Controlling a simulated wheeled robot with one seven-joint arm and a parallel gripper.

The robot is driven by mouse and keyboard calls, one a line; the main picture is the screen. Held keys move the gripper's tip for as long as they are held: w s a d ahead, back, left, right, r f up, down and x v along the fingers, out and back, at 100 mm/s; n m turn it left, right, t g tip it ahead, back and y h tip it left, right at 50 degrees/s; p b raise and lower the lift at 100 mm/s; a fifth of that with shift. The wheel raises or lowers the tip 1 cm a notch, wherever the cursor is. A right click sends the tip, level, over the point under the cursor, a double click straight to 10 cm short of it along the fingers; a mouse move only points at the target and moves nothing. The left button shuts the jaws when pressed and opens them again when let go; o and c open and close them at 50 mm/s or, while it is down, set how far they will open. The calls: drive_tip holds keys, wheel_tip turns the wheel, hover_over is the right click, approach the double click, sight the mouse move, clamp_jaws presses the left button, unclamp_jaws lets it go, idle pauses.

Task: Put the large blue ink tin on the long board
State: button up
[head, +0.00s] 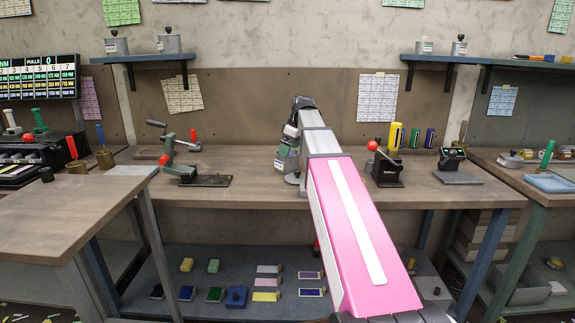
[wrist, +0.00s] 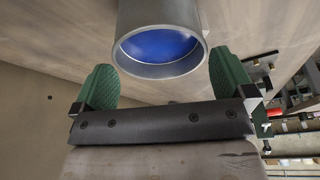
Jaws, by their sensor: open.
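A grey metal tin with a blue inside (wrist: 160,46) fills the top middle of the wrist view. It looks like the large blue ink tin. My gripper (wrist: 162,68) is open, with one green finger pad on each side of the tin and a visible gap on both sides. In the head view my gripper (head: 288,160) is at the middle of the workbench, partly hidden by my pink arm; the tin is not clear there. Which surface is the long board is not certain; a long blue wall shelf (head: 490,62) is at the upper right.
The wooden workbench (head: 250,160) carries a red-knobbed press (head: 386,165) and a hand-cranked device (head: 190,172) beside my arm. A shorter wall shelf (head: 158,57) holds two grey tins. The lower shelf (head: 200,262) has several coloured blocks.

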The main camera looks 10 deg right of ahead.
drive_tip(key=shift+x, duration=1.35)
drive_tip(key=shift+s, duration=0.1)
drive_tip(key=c, duration=0.8)
